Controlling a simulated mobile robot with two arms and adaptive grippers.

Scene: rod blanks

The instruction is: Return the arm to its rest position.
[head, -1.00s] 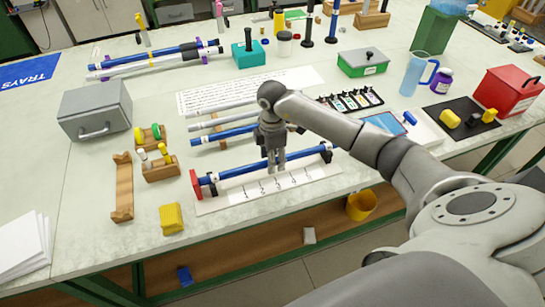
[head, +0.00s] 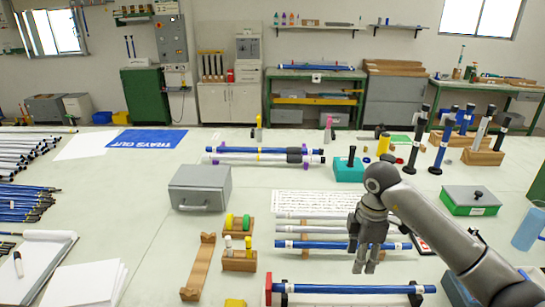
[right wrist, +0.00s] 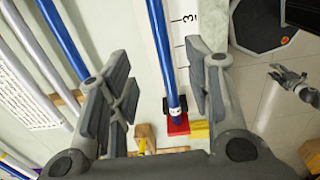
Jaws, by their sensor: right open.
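My right gripper (head: 364,270) is open and empty. In the head view it hangs above the bench, with its tips just beyond the blue rod (head: 345,288) in the picture. The rod lies on the white numbered board, its left end by a red stop (head: 268,288). In the right wrist view the open fingers (right wrist: 160,80) stand apart on either side of the rod (right wrist: 161,50), with nothing between the pads. A grey gripper (right wrist: 288,78), apparently my left, shows small at the right of that view; its jaw state is unclear.
Behind the board lie more rods (head: 315,244) and a written sheet (head: 320,203). A grey box (head: 200,187), a wooden cradle (head: 198,267) and a green box (head: 470,200) stand around. Upright rods (head: 440,140) stand at the back right. Bare bench lies left of the grey box.

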